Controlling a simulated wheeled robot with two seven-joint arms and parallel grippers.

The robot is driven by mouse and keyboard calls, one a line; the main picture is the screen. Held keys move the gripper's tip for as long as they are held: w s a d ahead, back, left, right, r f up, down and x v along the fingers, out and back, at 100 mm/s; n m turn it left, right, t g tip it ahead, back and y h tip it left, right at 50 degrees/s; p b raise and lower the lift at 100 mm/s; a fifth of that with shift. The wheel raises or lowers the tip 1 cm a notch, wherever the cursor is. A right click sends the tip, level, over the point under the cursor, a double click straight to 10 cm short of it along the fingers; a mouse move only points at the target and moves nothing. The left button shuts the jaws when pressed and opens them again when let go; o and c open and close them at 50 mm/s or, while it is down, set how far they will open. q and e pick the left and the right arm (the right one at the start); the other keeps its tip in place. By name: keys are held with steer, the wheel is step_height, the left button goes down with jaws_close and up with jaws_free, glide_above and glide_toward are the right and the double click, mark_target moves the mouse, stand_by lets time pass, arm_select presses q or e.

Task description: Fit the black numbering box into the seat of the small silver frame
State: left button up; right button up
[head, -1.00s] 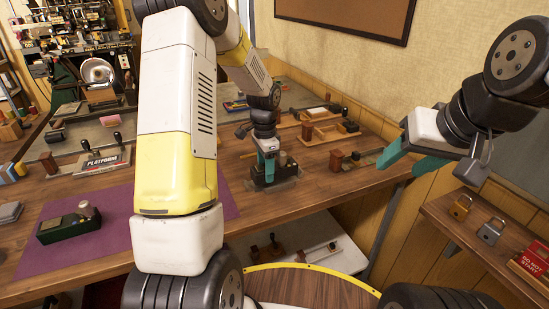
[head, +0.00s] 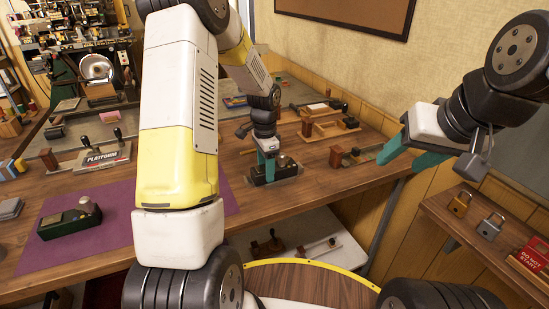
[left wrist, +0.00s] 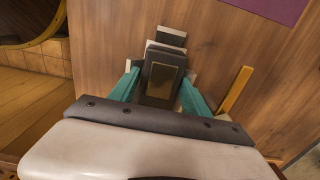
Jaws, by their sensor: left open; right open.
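The black numbering box (left wrist: 162,78), with a brass-coloured plate on top, stands between the teal fingers of my left gripper (left wrist: 160,92) in the left wrist view. Pale silver parts, seemingly of the small frame (left wrist: 166,47), show at its far end and sides. I cannot tell how deep the box sits in it. In the head view my left gripper (head: 266,162) points down over the dark box (head: 259,178) on the wooden bench, partly hiding it. Its fingers are open, one on each side of the box. My right gripper (head: 416,158) is open and empty in the air at right.
A dark green device (head: 70,224) with a rounded knob lies on the purple mat (head: 118,232). A "PLATFORM" fixture (head: 100,158) and wooden jigs (head: 325,128) stand behind. Padlocks (head: 460,204) sit on the right shelf.

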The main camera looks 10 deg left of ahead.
arm_select(q)
step_height(320, 180, up, 8)
steer(key=shift+f, duration=0.2)
stand_by(0.3)
steer(key=s+d+r+n+t+h, duration=0.1)
steer(key=s+r+n+t, duration=0.2)
steer(key=s+r+n, duration=0.2)
steer(key=s+d+r+n+t+h, duration=0.1)
steer(key=s+r+n+t, duration=0.2)
steer(key=s+r, duration=0.9)
steer(key=s+n, duration=0.2)
steer(key=s, duration=0.5)
steer(key=shift+s+n, duration=0.15)
steer(key=shift+n, duration=0.15)
steer(key=shift+d, duration=0.1)
